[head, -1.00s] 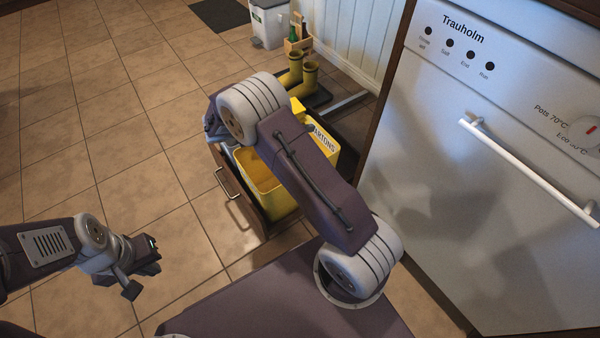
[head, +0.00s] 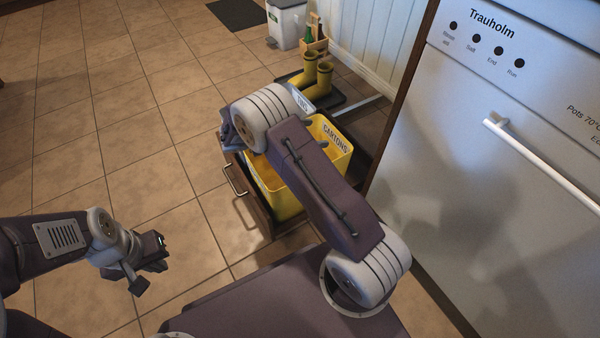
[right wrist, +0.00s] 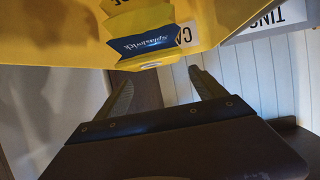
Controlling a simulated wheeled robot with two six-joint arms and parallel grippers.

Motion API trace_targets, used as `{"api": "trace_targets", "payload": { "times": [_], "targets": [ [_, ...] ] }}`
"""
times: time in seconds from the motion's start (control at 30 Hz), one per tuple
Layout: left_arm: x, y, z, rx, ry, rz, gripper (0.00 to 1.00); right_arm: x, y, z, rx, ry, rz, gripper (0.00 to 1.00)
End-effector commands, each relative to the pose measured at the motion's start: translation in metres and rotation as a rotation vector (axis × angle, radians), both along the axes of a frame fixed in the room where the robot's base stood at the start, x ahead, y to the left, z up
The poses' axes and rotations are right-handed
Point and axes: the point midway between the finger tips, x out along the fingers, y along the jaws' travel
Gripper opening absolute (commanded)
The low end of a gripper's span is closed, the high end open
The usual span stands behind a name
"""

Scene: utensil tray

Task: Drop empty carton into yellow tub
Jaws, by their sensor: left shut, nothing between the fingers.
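The yellow tub (head: 288,203), labelled CARTONS, stands in a pulled-out drawer, partly hidden by my right arm in the head view. The yellow carton (right wrist: 125,25) with a blue label shows in the right wrist view, overlapping the tub's CARTONS label. It is beyond my fingertips; whether it touches the tub cannot be told. The head view does not clearly show it. My right gripper (right wrist: 162,82) is open, its fingers apart with nothing between them. My left gripper (head: 150,264) is shut and empty, over the floor at the lower left.
A grey tub labelled TINS (head: 300,101) is behind the yellow one. Yellow boots (head: 318,78) stand on a dark tray beyond the drawer (head: 257,212). A white dishwasher (head: 470,170) is on the right. The tiled floor at left is clear.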

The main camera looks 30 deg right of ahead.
Motion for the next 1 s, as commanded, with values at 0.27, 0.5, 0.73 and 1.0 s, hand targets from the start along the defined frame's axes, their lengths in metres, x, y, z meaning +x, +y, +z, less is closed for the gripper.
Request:
{"api": "trace_targets", "payload": {
  "times": [0.27,0.5,0.73,1.0],
  "targets": [
    [0.0,0.0,0.002,0.0,0.0,0.0,0.0,0.0,0.001,0.001,0.0,0.0,0.0,0.8],
    [0.0,0.0,0.037,0.0,0.0,0.0,0.0,0.001,0.042,0.025,0.0,0.001,0.004,0.8],
    [0.0,0.0,0.055,0.0,0.0,0.0,0.0,0.001,0.078,0.036,0.0,0.001,0.001,0.8],
    [0.0,0.0,0.055,0.0,0.0,0.0,0.0,0.001,0.084,0.034,0.0,0.001,0.0,0.8]
  ]
}}
